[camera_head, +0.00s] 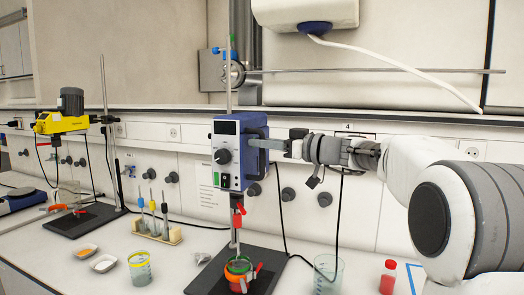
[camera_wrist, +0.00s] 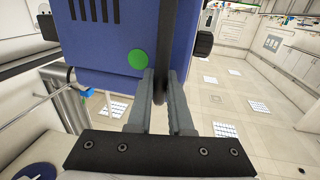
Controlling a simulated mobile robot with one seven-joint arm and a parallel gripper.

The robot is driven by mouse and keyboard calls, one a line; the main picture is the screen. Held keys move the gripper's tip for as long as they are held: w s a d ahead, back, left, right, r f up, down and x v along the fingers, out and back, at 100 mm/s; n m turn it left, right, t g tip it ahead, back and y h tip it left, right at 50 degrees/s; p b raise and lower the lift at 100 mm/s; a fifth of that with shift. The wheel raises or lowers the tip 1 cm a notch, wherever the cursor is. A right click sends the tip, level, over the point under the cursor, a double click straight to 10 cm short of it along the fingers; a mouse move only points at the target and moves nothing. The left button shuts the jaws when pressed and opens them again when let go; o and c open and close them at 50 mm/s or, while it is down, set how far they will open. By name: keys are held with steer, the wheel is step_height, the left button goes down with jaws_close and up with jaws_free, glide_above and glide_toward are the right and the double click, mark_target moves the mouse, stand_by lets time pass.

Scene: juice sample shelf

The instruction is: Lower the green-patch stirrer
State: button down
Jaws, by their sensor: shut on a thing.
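The blue stirrer (camera_head: 227,153) is mounted on an upright metal stand rod (camera_head: 229,85) in the head view. A round green patch (camera_wrist: 138,59) shows on its blue housing in the wrist view. My gripper (camera_head: 258,143) reaches in from the right. In the wrist view, my gripper (camera_wrist: 162,85) is shut on the stirrer's black handle (camera_wrist: 160,92). The stirrer's shaft (camera_head: 236,225) points down to a beaker (camera_head: 239,267) with green and red around it, on a black base plate (camera_head: 205,277). The shaft's lower end is hard to make out.
A yellow stirrer (camera_head: 60,123) stands on another stand at the left. A rack of droppers (camera_head: 153,233), a beaker (camera_head: 140,268) and small dishes (camera_head: 103,263) lie between them. A clear beaker (camera_head: 328,274) and a red bottle (camera_head: 388,277) stand at the right, below my arm.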

mark_target(263, 174)
step_height(263, 174, down, 8)
steer(key=b, duration=0.9)
steer(key=shift+f, duration=0.25)
steer(key=c, duration=0.9)
jaws_free()
steer(key=shift+o, duration=0.3)
steer(key=shift+r, duration=0.2)
steer(key=shift+d, duration=0.1)
steer(key=b+v, duration=0.1)
steer(key=v, duration=1.6)
steer(key=shift+s+d, duration=0.1)
steer(key=shift+d, duration=0.05)
